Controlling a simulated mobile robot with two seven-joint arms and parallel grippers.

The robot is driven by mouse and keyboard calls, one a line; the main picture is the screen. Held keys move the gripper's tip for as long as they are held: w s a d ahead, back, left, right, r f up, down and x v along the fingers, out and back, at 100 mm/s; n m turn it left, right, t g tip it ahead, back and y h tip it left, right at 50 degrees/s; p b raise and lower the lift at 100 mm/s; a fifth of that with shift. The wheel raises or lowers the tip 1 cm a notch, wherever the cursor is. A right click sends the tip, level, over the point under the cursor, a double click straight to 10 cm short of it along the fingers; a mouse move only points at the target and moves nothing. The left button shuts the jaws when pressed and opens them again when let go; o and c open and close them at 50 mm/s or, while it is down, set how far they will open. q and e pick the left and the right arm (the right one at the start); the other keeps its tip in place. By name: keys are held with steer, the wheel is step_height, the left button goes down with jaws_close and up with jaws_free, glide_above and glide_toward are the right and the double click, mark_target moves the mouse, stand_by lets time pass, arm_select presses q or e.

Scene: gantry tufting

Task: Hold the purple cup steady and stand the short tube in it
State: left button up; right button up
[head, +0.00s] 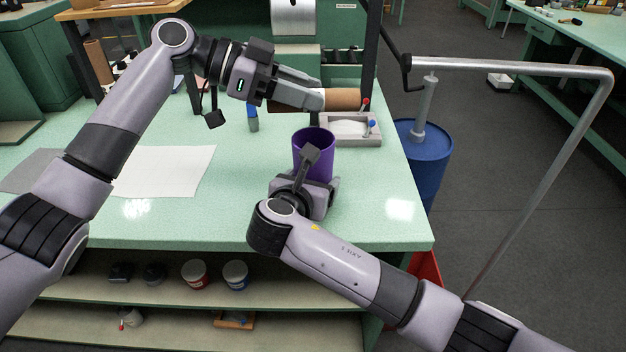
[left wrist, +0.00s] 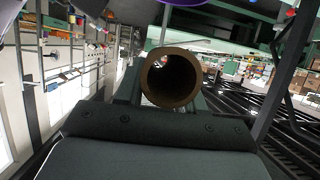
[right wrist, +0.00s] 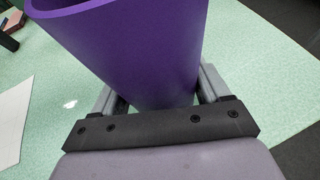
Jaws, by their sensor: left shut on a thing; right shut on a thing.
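The purple cup (head: 314,146) stands upright on the green table near its right end. My right gripper (head: 308,182) is shut on the cup from the front; the right wrist view shows the cup (right wrist: 140,50) between its two fingers (right wrist: 155,95). The short tube (head: 343,99) is brown and lies sideways in my left gripper (head: 318,98), which is shut on it. It is above and behind the cup, apart from it. In the left wrist view the tube's open round end (left wrist: 172,78) faces the camera.
A grey tray (head: 350,142) with a white pad and red and blue knobs sits behind the cup to the right. A blue-capped bottle (head: 252,118) stands left of the cup. White paper (head: 165,172) lies on the left. A blue drum (head: 424,160) stands beyond the right edge.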

arm_select(q)
steer(key=shift+f, duration=2.65)
steer(key=o, duration=1.1)
steer(key=v, duration=1.2)
steer(key=shift+s, duration=0.1)
arm_select(e)
steer(key=o, duration=1.1)
